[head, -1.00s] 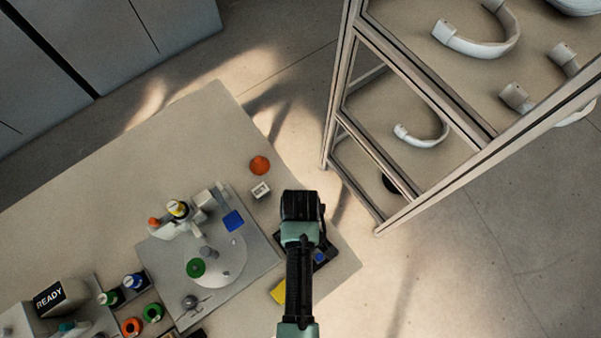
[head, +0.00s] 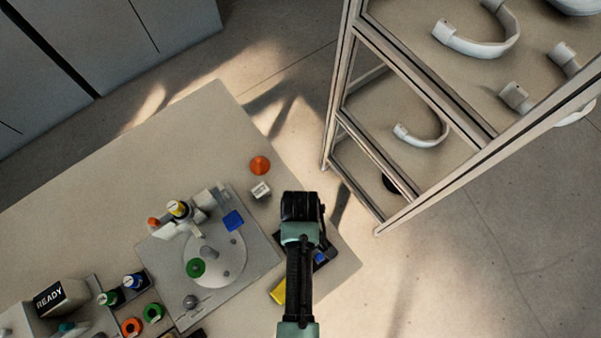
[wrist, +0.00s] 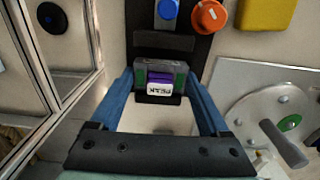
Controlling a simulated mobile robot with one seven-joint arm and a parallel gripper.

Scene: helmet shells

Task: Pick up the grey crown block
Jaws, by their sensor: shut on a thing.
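The grey block (wrist: 142,77) is a small dark-grey piece with purple and green parts and a white label, whose lettering appears upside down. It shows in the wrist view, at the near end of a dark tray. My gripper (wrist: 160,80) has its two blue fingers on either side of this block and is shut on it. In the head view my gripper (head: 302,208) is seen from above over the table's right corner, and my arm hides the block. I cannot tell whether the block is clear of the tray.
The dark tray (wrist: 183,20) holds a blue knob (wrist: 168,9) and an orange knob (wrist: 209,16). A yellow piece (head: 278,291) lies beside it. A pale block (head: 260,191) and an orange cone (head: 260,165) stand left of my gripper. A framed rack (head: 352,100) rises at right.

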